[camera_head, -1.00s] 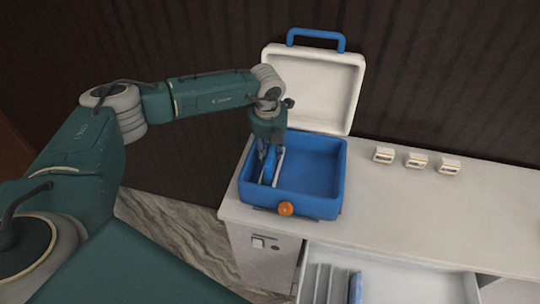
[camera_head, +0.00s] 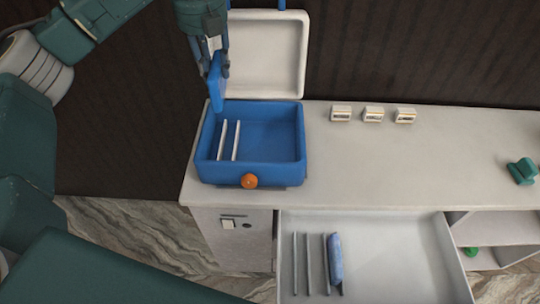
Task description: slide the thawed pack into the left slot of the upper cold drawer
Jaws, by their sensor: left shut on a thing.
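My left gripper (camera_head: 222,70) points down above the left part of the blue cooler box (camera_head: 298,165). It is shut on a blue pack (camera_head: 215,82), held upright and raised out of the box. The box stands open on the counter, with two white dividers (camera_head: 229,140) at its left and an empty blue floor. The cold drawer (camera_head: 390,260) is pulled out below the counter. Thin upright dividers stand in its left part, and another blue pack (camera_head: 335,259) stands beside the rightmost one. My right gripper is out of view.
Three small white boxes (camera_head: 373,114) stand in a row at the back of the white counter (camera_head: 350,170). A dark green object (camera_head: 523,171) lies at the right. An open shelf (camera_head: 497,230) with a green item is right of the drawer. The middle of the counter is clear.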

